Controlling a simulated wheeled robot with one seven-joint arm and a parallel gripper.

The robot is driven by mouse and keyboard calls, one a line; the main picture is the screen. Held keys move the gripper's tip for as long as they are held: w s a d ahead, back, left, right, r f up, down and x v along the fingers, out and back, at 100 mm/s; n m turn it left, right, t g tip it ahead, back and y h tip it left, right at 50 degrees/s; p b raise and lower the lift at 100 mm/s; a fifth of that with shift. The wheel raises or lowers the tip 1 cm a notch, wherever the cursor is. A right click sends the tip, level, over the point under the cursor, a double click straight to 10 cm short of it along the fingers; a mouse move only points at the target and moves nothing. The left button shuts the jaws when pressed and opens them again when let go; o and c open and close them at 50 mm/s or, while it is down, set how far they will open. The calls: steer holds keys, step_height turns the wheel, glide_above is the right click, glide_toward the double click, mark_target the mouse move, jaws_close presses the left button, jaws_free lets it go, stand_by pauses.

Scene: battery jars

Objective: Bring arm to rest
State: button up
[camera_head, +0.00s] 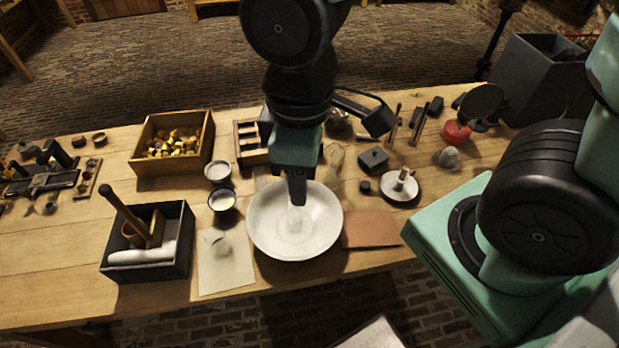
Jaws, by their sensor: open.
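My gripper (297,190) is at the centre of the view, pointing down over a wide white bowl (263,228) on the wooden table. Its fingers are open, though only partly visible. A pale, translucent object (295,219) shows in the bowl just below the fingertips. I cannot tell whether the fingers touch it. My arm comes down from the top of the view and hides part of the table behind the bowl.
A dark box (147,268) with a wooden handle and a white roll stands left. A wooden crate of yellowish pieces (140,168), two small cups (222,202), a paper sheet (225,279), a brown mat (372,230) and a candle dish (400,196) surround the bowl.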

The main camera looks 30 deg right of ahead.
steer(key=s+m, duration=0.1)
steer(key=s+r+m, duration=0.1)
steer(key=s+m, duration=0.1)
steer(key=shift+s+a+r+y, duration=0.25)
steer(key=shift+a+y, duration=0.05)
steer(key=shift+a, duration=0.05)
step_height(320, 180, down, 13)
steer(key=b, duration=1.2)
steer(key=shift+r+b, duration=0.15)
steer(key=shift+b, duration=0.2)
